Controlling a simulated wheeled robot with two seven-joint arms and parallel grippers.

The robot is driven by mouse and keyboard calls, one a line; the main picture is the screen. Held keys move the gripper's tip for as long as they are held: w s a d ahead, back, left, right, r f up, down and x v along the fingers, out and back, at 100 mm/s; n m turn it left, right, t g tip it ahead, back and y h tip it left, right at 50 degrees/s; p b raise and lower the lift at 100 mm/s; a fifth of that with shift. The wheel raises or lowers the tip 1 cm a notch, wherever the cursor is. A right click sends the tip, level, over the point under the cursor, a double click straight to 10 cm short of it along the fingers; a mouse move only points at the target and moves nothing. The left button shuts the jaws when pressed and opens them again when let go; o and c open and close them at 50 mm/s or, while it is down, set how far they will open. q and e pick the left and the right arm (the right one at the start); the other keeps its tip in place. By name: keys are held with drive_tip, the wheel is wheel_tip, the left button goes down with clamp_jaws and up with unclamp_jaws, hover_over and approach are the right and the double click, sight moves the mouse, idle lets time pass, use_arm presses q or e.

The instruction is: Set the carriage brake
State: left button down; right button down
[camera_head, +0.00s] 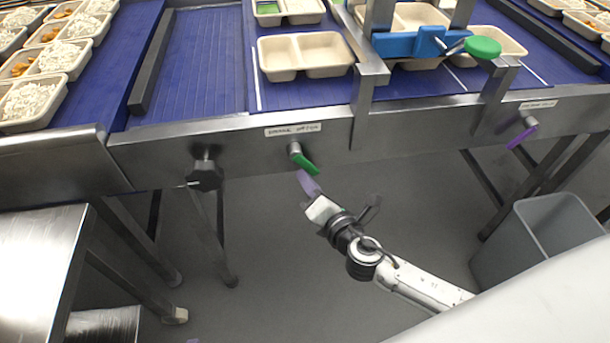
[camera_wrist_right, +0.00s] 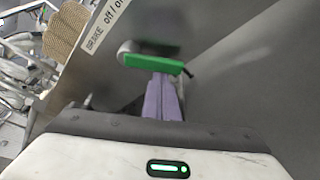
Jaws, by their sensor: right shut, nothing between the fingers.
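The brake lever is a green handle (camera_head: 306,164) on a metal pivot on the front rail, under a label (camera_head: 293,129). In the head view it slants down to the right. In the right wrist view the green handle (camera_wrist_right: 152,64) lies across the fingertips, beside the label (camera_wrist_right: 107,25) reading "BRAKE off / on". My right gripper (camera_head: 302,174) has its purple fingers shut together and empty. The fingertips are right at the handle's lower side; I cannot tell whether they touch it. My left gripper is not in view.
A black knob (camera_head: 205,172) sits on the rail to the left, and a purple lever (camera_head: 522,137) to the right. A blue carriage (camera_head: 400,44) with a green handle (camera_head: 483,47) stands above the belt near trays (camera_head: 305,72). A grey bin (camera_head: 497,238) stands at right.

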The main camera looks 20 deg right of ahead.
drive_tip(key=shift+d, duration=0.1)
idle(0.3)
drive_tip(key=s+a+b, duration=0.2)
drive_tip(key=s, duration=0.7)
drive_tip(key=shift+a+f, duration=0.2)
drive_tip(key=shift+a, duration=0.1)
drive_tip(key=shift+s, duration=0.1)
